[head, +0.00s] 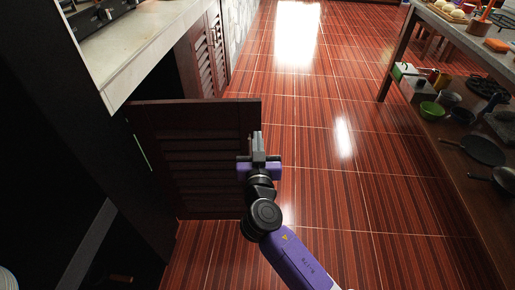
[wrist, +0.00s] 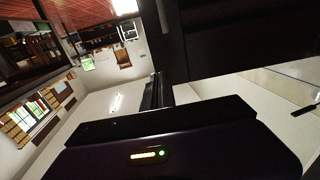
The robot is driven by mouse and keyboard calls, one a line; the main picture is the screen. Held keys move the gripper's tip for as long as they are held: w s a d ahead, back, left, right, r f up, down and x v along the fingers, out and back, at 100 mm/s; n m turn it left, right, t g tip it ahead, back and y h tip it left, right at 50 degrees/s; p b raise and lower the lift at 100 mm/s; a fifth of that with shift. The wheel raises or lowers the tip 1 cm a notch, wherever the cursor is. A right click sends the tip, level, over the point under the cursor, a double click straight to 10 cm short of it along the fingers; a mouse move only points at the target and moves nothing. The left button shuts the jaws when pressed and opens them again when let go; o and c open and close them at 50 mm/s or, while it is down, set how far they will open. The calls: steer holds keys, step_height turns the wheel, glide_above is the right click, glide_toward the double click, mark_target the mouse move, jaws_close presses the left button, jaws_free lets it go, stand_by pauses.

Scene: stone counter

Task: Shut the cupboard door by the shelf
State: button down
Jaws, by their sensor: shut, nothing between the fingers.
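The cupboard door (head: 190,150) is a dark brown louvred panel, standing open and reaching out to the right from under the counter in the head view. My gripper (head: 258,143) is shut and empty at the door's free right edge; I cannot tell whether it touches the door. In the wrist view my closed fingers (wrist: 157,95) point up past a dark panel (wrist: 245,38), which looks like part of the door. The dark cupboard opening is left of the door, with a shelf edge (head: 86,245) low inside.
A stone counter (head: 135,50) runs above the cupboards, with another louvred door (head: 202,55) farther back. At the right, a wooden rack (head: 450,165) holds pans, a green bowl (head: 431,110) and other kitchenware. The striped red floor (head: 330,190) between them is clear.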

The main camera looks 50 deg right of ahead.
mark_target(257, 117)
steer(key=x, duration=0.7)
steer(key=shift+d, duration=0.1)
